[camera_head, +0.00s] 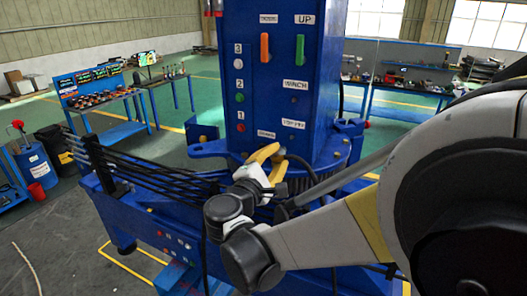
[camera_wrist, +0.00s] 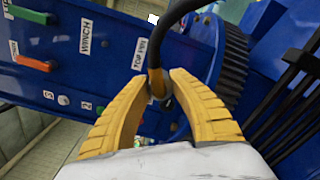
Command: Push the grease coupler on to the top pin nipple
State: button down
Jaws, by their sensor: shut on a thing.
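My gripper (camera_head: 274,160) is in front of the lower part of the blue crane column (camera_head: 262,95). In the wrist view its two yellow fingers (camera_wrist: 160,88) are closed around the brass-coloured grease coupler (camera_wrist: 155,77). A black hose (camera_wrist: 180,43) curves away from the coupler to the upper right. The coupler's end lies close to the blue face beside the TOP PIN label (camera_wrist: 140,53), which also shows in the head view (camera_head: 293,125). The top pin nipple is not distinguishable. I cannot tell whether the coupler touches it.
The column carries an orange lever (camera_head: 265,48), a green lever (camera_head: 300,50) and a WINCH label (camera_head: 294,86). A dark toothed ring (camera_wrist: 236,60) is close on the right in the wrist view. Black rods (camera_head: 150,165) run left of my gripper. Workbenches stand behind.

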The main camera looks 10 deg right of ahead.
aim_at(291, 139)
jog(key=shift+w+d, duration=0.2)
jog(key=shift+w, duration=0.1)
jog(key=shift+s+a+r, duration=0.25)
jog(key=shift+s+a, duration=0.25)
jog(key=shift+s, duration=0.25)
jog(key=shift+w+d+f, duration=0.15)
jog(key=shift+b+x, duration=0.65)
jog(key=shift+x, duration=2.25)
jog(key=shift+x, duration=0.95)
jog(key=c, duration=1.2)
grip_release()
jog(key=shift+o, duration=0.2)
jog(key=shift+b+v, duration=0.4)
jog(key=shift+v, duration=2.15)
